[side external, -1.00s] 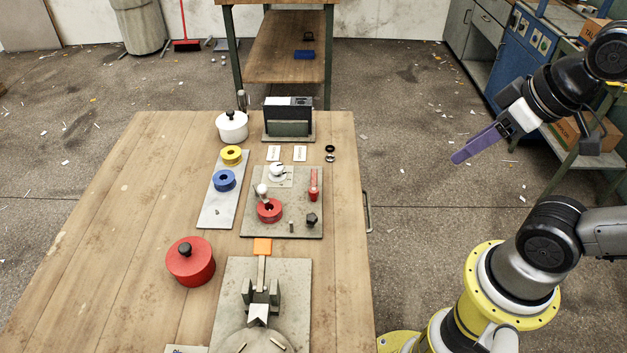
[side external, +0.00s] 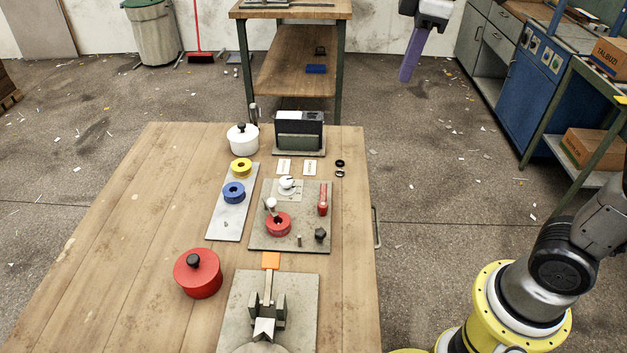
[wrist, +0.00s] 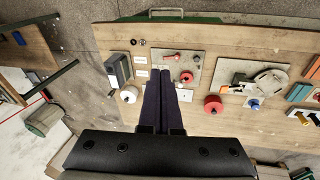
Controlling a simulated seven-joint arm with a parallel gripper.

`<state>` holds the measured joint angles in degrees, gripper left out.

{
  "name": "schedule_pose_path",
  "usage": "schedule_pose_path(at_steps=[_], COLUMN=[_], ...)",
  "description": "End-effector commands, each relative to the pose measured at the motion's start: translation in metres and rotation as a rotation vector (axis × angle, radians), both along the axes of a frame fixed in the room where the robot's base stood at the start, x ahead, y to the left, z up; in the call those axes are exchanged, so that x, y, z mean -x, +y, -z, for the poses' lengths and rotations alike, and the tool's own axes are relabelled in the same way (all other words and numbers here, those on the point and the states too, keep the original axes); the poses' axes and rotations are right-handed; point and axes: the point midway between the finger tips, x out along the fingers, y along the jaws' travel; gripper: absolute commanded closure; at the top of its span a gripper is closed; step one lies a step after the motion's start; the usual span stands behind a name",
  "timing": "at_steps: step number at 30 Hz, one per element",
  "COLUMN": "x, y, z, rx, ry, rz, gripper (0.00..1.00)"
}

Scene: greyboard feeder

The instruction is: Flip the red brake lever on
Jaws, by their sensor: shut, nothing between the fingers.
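The red brake lever (side external: 322,201) is at the right side of a grey plate (side external: 262,238) on the wooden table. It lies lengthwise along the plate in this view. In the wrist view the red lever (wrist: 172,57) shows just beyond my fingertips. My gripper (side external: 404,79) has purple fingers, pressed together and empty. It hangs high, behind and to the right of the table, well apart from the lever. In the wrist view my gripper (wrist: 165,80) points toward the table.
The same plate carries a red ring (side external: 278,224), a white knob (side external: 287,183) and a black knob (side external: 320,234). A dark box-like device (side external: 299,133) and a white pot (side external: 242,140) stand behind it. A red pot (side external: 198,274) stands front left. The table's right strip is clear.

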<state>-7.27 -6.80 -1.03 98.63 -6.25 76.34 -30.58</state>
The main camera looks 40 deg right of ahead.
Motion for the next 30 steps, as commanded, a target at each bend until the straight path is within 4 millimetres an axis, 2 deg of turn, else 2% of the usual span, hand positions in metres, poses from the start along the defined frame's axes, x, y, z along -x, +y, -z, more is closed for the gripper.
schedule_pose_path(at_steps=[1, 3, 11, 18, 24, 27, 30], x=[-0.016, -0.034, -0.099, -0.147, -0.168, -0.169, -0.167], y=[0.006, 0.012, 0.044, 0.081, 0.109, 0.117, 0.122], z=[0.003, 0.007, 0.039, 0.094, 0.145, 0.166, 0.179], rx=[0.012, 0.030, 0.085, 0.127, 0.151, 0.160, 0.166], ry=[0.026, 0.057, 0.172, 0.277, 0.348, 0.385, 0.409], rz=[-0.031, -0.068, -0.194, -0.280, -0.324, -0.340, -0.349], gripper=[1.00, 1.00, 1.00, 1.00, 1.00, 1.00, 1.00])
